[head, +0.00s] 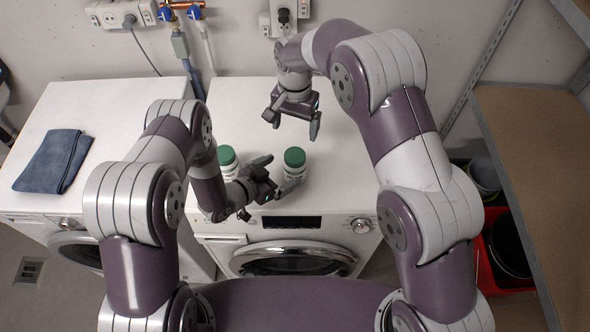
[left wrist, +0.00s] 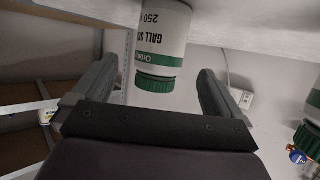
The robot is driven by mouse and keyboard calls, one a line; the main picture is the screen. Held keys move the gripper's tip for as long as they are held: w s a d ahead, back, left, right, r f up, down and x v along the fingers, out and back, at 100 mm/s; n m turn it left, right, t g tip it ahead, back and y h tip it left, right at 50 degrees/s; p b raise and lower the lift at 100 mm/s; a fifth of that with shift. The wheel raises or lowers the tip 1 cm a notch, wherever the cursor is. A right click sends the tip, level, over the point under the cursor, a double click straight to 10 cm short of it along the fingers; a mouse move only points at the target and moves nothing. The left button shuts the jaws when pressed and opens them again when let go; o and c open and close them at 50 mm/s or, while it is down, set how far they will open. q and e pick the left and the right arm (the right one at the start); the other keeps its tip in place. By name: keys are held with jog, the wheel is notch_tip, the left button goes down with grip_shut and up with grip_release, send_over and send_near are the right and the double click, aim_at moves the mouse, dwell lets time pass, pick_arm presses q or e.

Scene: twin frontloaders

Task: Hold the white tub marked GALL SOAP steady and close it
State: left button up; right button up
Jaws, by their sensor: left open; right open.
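The white tub marked GALL SOAP (left wrist: 160,40) shows upside down in the left wrist view, with a green ribbed lid (left wrist: 159,75) on it. In the head view this tub (head: 294,171) stands upright on the right washing machine, its green lid (head: 295,157) on top. I cannot tell how tight the lid is. My left gripper (head: 277,175) is open, its fingers on either side of the tub in the wrist view, with gaps visible. My right gripper (head: 292,123) is open and empty, behind and above the tub, pointing down.
A second green-lidded tub (head: 227,157) stands to the left, partly behind my left arm; its marking is unreadable. A folded blue towel (head: 54,160) lies on the left machine (head: 105,105). The right machine's top (head: 345,165) is clear right of the tub. A brown shelf (head: 530,160) stands at right.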

pick_arm(q)
jog(key=v, duration=0.6)
jog(key=shift+b, duration=0.35)
